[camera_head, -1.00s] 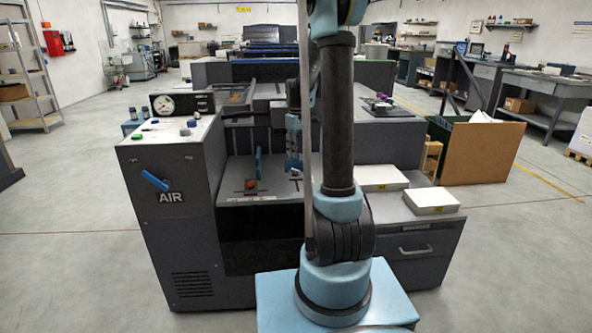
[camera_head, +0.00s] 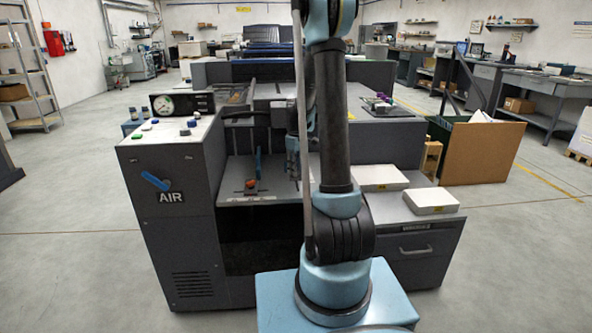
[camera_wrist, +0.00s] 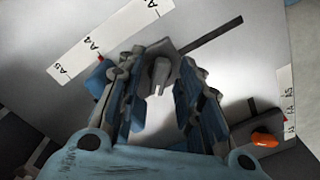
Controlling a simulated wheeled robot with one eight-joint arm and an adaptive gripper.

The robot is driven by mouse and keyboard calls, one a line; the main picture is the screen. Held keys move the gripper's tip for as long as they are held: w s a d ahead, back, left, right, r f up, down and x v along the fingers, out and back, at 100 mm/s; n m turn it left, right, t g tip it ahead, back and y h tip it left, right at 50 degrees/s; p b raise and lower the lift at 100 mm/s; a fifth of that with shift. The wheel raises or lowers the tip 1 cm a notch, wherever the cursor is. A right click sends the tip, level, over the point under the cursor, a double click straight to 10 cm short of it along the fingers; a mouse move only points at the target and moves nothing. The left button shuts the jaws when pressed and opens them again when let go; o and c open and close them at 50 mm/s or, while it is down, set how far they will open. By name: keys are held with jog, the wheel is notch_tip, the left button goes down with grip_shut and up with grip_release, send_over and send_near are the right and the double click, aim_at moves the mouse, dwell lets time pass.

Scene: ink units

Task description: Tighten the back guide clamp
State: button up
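In the wrist view, a grey clamp with a narrow upright lever (camera_wrist: 159,74) stands on a dark plate, on a pale metal bed. My gripper (camera_wrist: 160,92) is open, with one blue finger on each side of the lever; I see no clear contact. A blue block (camera_wrist: 99,78) with a small red mark shows partly behind the left finger, beside a white paper-size scale (camera_wrist: 86,52). A second clamp with an orange knob (camera_wrist: 265,139) lies at the lower right. In the head view, my gripper (camera_head: 293,165) is over the bed, partly hidden by my arm.
A tall blue guide (camera_head: 258,163) stands behind the orange knob (camera_head: 251,184) on the bed. The AIR cabinet (camera_head: 168,170) with a blue lever rises at left. A dark slot (camera_wrist: 208,35) crosses the bed.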

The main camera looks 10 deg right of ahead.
grip_shut()
jog(key=shift+m, duration=0.3)
jog(key=m, duration=0.7)
jog(key=shift+a, duration=0.15)
jog(key=m, duration=0.5)
jog(key=shift+a, duration=0.15)
jog(key=m, duration=0.5)
jog(key=shift+a+m, duration=0.1)
jog(key=shift+m, duration=0.2)
